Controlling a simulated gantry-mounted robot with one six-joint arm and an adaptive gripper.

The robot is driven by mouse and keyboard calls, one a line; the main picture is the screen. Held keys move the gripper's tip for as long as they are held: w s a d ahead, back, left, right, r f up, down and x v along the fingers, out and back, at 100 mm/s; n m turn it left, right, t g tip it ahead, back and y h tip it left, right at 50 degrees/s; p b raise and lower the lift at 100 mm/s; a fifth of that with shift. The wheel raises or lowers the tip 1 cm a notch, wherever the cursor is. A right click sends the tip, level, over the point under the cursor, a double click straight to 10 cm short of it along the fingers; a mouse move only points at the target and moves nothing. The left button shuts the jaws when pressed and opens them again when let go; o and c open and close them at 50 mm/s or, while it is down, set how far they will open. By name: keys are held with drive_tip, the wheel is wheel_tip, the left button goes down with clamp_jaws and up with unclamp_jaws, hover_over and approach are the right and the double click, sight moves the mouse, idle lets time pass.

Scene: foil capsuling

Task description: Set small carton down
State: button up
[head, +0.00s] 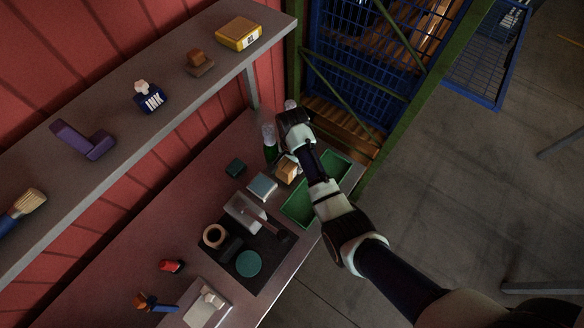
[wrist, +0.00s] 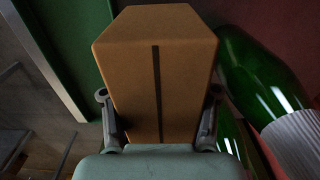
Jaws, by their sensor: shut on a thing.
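The small carton (wrist: 180,75) is a tan box with a dark strip down its face. It fills the middle of the wrist view, between the two fingers of my gripper (wrist: 158,118), which are shut on it. In the head view the carton (head: 287,170) shows beside my gripper (head: 290,150), near the far end of the bench and left of the green tray (head: 299,207). The carton's underside is hidden, so I cannot tell whether it touches the bench.
Green bottles (wrist: 262,75) stand close on the right in the wrist view; one bottle (head: 270,150) shows left of my gripper in the head view. A shelf (head: 175,105) runs above the bench.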

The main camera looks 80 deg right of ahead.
wheel_tip(320, 180, down, 4)
drive_tip(key=shift+f+b, duration=0.1)
drive_tip(key=shift+b, duration=0.25)
drive_tip(key=shift+f, duration=0.1)
drive_tip(key=o, duration=1.4)
drive_tip(key=shift+c, duration=0.2)
wheel_tip(320, 180, up, 12)
drive_tip(key=shift+r+p, duration=0.15)
drive_tip(key=shift+p, duration=0.65)
